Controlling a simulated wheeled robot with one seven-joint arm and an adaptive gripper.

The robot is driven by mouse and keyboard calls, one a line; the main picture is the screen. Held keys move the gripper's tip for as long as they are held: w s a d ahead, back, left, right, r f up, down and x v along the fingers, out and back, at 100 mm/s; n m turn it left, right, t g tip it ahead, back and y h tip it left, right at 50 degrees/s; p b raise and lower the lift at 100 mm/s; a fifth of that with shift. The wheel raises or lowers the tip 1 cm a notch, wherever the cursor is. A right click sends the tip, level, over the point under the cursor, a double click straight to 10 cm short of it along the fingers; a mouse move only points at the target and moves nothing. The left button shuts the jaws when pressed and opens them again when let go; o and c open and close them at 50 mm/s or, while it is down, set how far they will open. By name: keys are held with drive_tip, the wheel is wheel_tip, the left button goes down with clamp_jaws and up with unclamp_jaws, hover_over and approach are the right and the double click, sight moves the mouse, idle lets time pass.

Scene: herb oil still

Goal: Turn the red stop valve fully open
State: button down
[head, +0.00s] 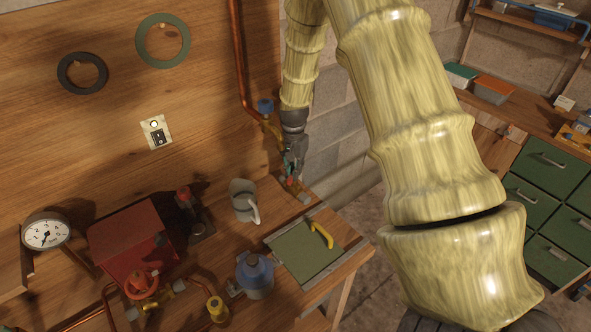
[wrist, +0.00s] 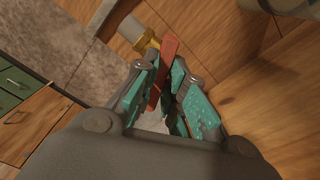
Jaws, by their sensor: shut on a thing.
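The red stop valve's lever (wrist: 168,58) is a flat red bar between the turquoise-padded fingers of my gripper (wrist: 166,88) in the wrist view. My gripper is shut on it. The lever slants across the picture, at an angle to the grey pipe piece (wrist: 130,28) beside it. A brass fitting (wrist: 150,40) shows at the lever's upper left. In the head view my gripper (head: 290,166) points down at the back right of the bench, with a bit of the red lever (head: 291,182) showing below it. The fingers partly hide the valve.
A copper pipe with a blue-knobbed valve (head: 265,106) runs down the wooden panel close left of my gripper. A grey jug (head: 243,200), a green board with a yellow handle (head: 305,255) and a blue-topped container (head: 255,275) stand nearby. An orange-red handwheel (head: 141,281) is farther left.

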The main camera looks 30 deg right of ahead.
drive_tip(key=n, duration=0.6)
drive_tip(key=shift+s, duration=0.1)
drive_tip(key=n, duration=0.6)
drive_tip(key=shift+d+n, duration=0.2)
drive_tip(key=shift+n, duration=0.1)
idle(0.3)
drive_tip(key=c, duration=1.5)
unclamp_jaws()
drive_tip(key=shift+r, duration=0.25)
wheel_tip(320, 180, up, 12)
drive_tip(key=shift+f, duration=0.25)
